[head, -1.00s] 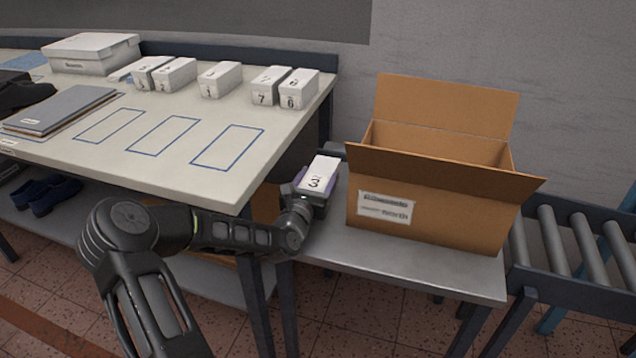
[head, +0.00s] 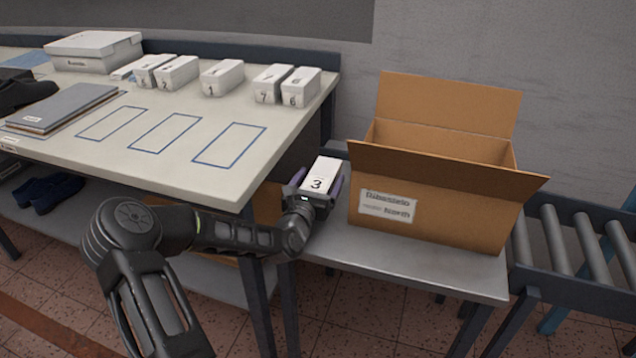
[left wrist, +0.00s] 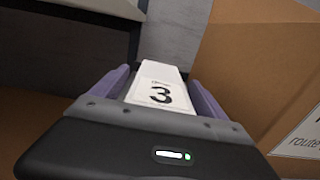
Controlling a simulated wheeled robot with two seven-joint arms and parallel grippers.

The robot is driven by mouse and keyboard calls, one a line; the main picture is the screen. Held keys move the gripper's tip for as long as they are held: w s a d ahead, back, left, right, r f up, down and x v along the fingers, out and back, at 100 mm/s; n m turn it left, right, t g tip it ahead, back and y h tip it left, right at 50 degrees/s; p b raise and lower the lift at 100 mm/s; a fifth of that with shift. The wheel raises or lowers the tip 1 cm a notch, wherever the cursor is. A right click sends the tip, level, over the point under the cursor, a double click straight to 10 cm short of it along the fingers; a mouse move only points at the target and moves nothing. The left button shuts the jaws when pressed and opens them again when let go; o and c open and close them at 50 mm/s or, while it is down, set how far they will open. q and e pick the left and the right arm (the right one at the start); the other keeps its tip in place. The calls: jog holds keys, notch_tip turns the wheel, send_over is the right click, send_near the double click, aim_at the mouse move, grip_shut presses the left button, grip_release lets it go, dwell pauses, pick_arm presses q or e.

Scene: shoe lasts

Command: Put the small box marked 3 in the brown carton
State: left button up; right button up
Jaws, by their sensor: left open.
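The small white box marked 3 (head: 320,175) is left of the brown carton (head: 435,215), outside it, over the left part of the metal side table. My left gripper (head: 317,188) is open around it, with a purple finger on either side. In the left wrist view the box (left wrist: 160,90) lies between the spread fingers (left wrist: 158,92), its 3 facing the camera. The box's underside is hidden, so I cannot tell what it rests on. The carton stands upright with its top open and flaps raised or folded out; its side shows at right in the wrist view (left wrist: 255,65). My right gripper is not in view.
Several other small white boxes (head: 222,78) stand at the back of the worktable (head: 180,170), near a larger white box (head: 95,52). A roller conveyor (head: 575,250) adjoins the metal side table (head: 400,262) on the right. The carton's left flap edge is close to my gripper.

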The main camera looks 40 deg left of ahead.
pick_arm(q)
jog(key=shift+r, duration=0.25)
jog(key=shift+s+d+f, duration=0.1)
jog(key=shift+s, duration=0.25)
jog(key=p+v, duration=0.2)
jog(key=v, duration=0.9)
jog(key=shift+s+d, duration=0.1)
jog(key=shift+s, duration=0.05)
jog(key=shift+o, duration=0.4)
